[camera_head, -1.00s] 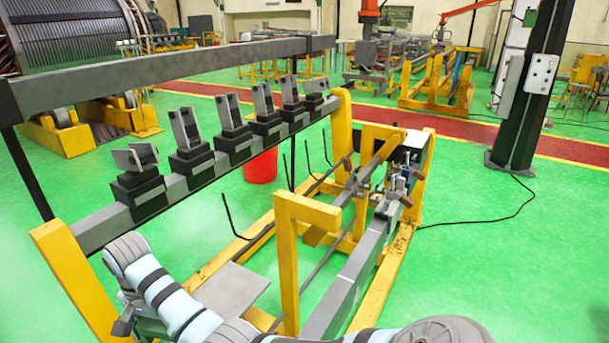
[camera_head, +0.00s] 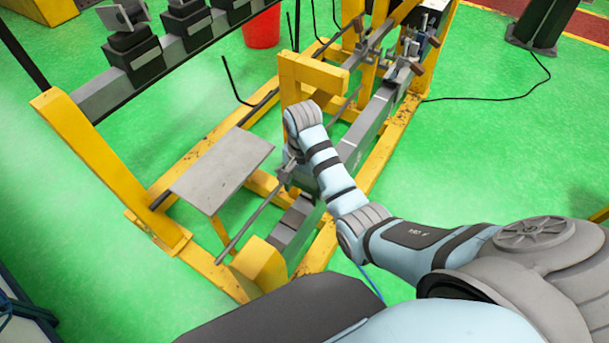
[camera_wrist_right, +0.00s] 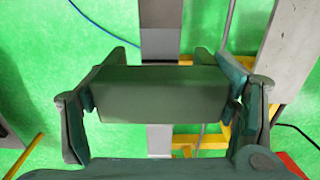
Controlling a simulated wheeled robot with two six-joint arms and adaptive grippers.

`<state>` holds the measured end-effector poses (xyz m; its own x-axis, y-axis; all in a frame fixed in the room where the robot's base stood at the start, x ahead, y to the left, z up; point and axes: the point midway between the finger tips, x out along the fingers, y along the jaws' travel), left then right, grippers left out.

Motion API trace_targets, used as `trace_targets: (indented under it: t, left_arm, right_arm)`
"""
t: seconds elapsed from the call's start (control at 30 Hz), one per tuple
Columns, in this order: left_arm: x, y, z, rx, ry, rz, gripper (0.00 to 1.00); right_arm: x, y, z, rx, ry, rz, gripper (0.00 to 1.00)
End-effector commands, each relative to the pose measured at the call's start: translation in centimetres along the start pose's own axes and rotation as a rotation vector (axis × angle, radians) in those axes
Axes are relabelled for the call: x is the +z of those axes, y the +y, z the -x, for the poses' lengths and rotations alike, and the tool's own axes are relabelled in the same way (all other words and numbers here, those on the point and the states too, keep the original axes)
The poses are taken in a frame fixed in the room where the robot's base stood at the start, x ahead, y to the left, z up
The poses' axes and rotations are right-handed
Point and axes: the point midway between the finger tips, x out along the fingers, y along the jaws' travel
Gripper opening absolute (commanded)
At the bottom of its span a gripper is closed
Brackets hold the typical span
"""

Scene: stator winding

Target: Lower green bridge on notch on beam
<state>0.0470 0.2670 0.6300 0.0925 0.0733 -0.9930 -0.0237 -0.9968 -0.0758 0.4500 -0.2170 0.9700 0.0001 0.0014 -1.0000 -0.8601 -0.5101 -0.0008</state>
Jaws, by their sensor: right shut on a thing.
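The green bridge (camera_wrist_right: 160,95) is a dark green block held crosswise between the two fingers of my right gripper (camera_wrist_right: 165,100) in the right wrist view. The grey beam (camera_wrist_right: 160,35) runs up the picture behind it, and the bridge lies across its line. I cannot tell whether the bridge touches the beam. In the head view the grey beam (camera_head: 365,132) runs from the upper right down to the front. My right gripper (camera_head: 285,174) is over its nearer part, partly hidden by my wrist. The notch is not clearly visible. My left gripper is not in view.
A yellow frame (camera_head: 311,69) rises next to the beam. A thin rod (camera_head: 253,217) and a grey plate (camera_head: 222,168) are left of it. Clamps (camera_head: 409,62) stand at the beam's far end. Green floor (camera_head: 500,150) is clear to the right.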

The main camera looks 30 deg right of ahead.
Motion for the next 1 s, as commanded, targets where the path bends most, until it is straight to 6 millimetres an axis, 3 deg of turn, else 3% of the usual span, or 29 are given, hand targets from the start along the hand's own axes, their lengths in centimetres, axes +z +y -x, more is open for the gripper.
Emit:
trace_targets:
  t: [0.5, 1.0]
  left_arm:
    - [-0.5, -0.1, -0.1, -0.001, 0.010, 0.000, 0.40]
    - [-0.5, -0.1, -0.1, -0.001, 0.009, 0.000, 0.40]
  right_arm:
    - [-0.1, 0.0, -4.7, 0.001, 0.000, -0.004, 0.45]
    - [0.2, 0.0, -5.1, 0.000, 0.001, -0.004, 0.45]
